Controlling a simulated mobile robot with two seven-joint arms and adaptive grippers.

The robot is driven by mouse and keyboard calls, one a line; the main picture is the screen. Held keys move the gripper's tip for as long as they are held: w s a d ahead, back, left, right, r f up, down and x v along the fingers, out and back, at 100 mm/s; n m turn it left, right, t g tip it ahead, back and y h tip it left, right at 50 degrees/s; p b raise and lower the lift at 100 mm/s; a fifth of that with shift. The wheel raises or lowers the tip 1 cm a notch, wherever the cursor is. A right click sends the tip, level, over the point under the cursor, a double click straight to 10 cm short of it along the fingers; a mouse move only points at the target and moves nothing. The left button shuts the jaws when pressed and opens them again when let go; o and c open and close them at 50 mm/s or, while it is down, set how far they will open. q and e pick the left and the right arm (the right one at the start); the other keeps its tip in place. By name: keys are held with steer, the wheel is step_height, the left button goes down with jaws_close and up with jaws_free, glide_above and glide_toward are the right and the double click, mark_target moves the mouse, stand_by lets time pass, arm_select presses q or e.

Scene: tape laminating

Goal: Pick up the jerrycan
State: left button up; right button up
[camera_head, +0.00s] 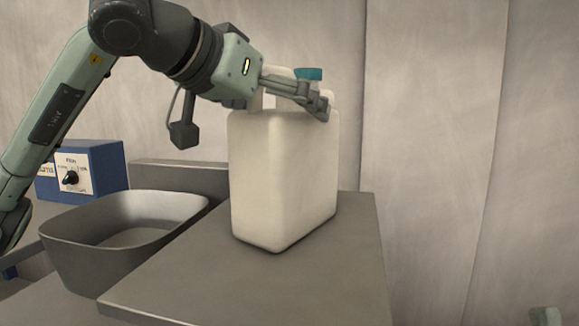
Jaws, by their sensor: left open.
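The white jerrycan (282,180) stands upright on a grey metal worktop, with a teal cap (309,73) on its top. My left gripper (318,105) reaches in from the left at the top of the jerrycan, by its handle and just below the cap. Its jaws are open; part of them is hidden, so I cannot tell whether they touch the handle. Only a small pale piece of what looks like my right arm shows at the bottom right; its gripper is not visible.
A dark grey open basin (75,240) stands left of the jerrycan. Behind it is a blue box with a black knob (95,168). A pale wall (430,130) is behind. The worktop (200,285) is clear in front of the jerrycan and ends to its right.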

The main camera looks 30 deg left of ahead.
arm_select(q)
steer(key=shift+c, duration=0.6)
steer(key=c, duration=1.7)
steer(key=shift+r, duration=0.15)
steer(key=shift+c, duration=0.3)
steer(key=shift+r, duration=0.1)
